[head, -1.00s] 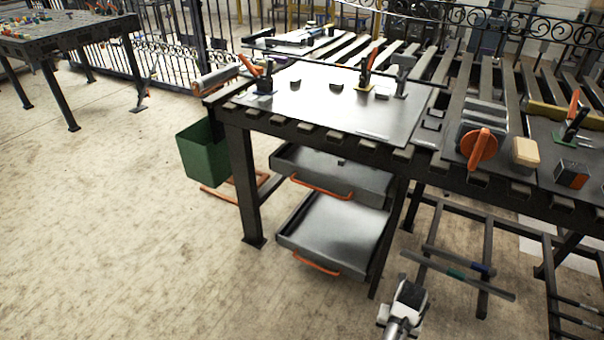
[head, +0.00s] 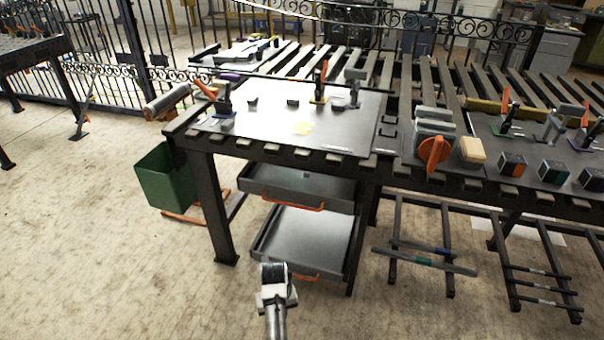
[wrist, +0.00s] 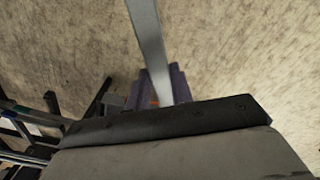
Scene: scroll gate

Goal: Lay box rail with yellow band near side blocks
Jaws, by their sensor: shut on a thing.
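In the wrist view a long plain grey rail (wrist: 148,40) runs down from the top edge into my gripper (wrist: 160,90), whose purple fingers are shut on it. No yellow band shows on the visible part, and its lower end is hidden. In the head view part of my arm (head: 274,285) stands before the table; the fingers and held rail cannot be made out there.
Toggle clamps with orange handles (head: 222,100) and (head: 319,90) stand on the plate. An orange disc tool (head: 433,150), a tan block (head: 472,150) and dark cubes are at right. Banded rails (head: 425,261) lie on a low rack. Drawers (head: 300,235) and a green bin (head: 165,178) are below.

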